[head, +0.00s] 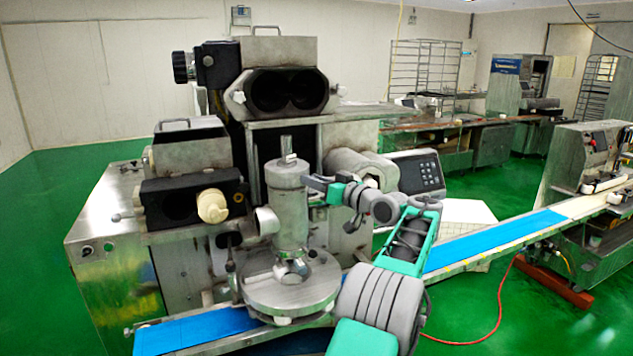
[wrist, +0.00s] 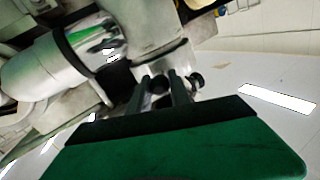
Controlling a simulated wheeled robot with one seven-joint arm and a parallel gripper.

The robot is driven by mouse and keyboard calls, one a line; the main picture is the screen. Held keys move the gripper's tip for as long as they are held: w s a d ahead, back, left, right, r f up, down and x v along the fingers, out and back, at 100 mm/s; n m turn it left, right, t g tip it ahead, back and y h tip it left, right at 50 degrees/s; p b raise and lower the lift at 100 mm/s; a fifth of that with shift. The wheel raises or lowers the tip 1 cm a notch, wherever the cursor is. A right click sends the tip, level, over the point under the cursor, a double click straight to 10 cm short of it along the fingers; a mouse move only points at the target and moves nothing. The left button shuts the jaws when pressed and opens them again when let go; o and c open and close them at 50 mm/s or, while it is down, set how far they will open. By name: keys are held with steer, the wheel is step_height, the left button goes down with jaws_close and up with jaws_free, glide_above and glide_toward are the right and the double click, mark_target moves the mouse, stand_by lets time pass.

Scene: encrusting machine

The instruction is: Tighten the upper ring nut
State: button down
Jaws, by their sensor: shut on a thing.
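A grey metal column (head: 290,220) stands upright on the front of the encrusting machine, above a round disc (head: 290,288). The upper ring nut (head: 287,178) is the collar at the column's top, below a small post. My gripper (head: 309,184) reaches in from the right and is shut at this collar. In the wrist view, the two dark fingers of my gripper (wrist: 163,92) are close together at a shiny metal ring (wrist: 160,60) with short round studs. The exact contact is small and partly hidden.
The machine's dark twin-opening head (head: 285,92) rises behind the column. A side cylinder (head: 355,168) and a keypad panel (head: 418,175) stand close to my arm. A blue conveyor belt (head: 490,238) runs to the right. Green floor is open at the far left.

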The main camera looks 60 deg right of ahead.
steer(key=c, duration=1.2)
jaws_free()
steer(key=shift+w+a, duration=0.1)
steer(key=b+v, duration=0.2)
steer(key=v, duration=0.5)
steer(key=shift+s+b, duration=0.3)
steer(key=shift+s, duration=0.1)
steer(key=shift+a, duration=0.1)
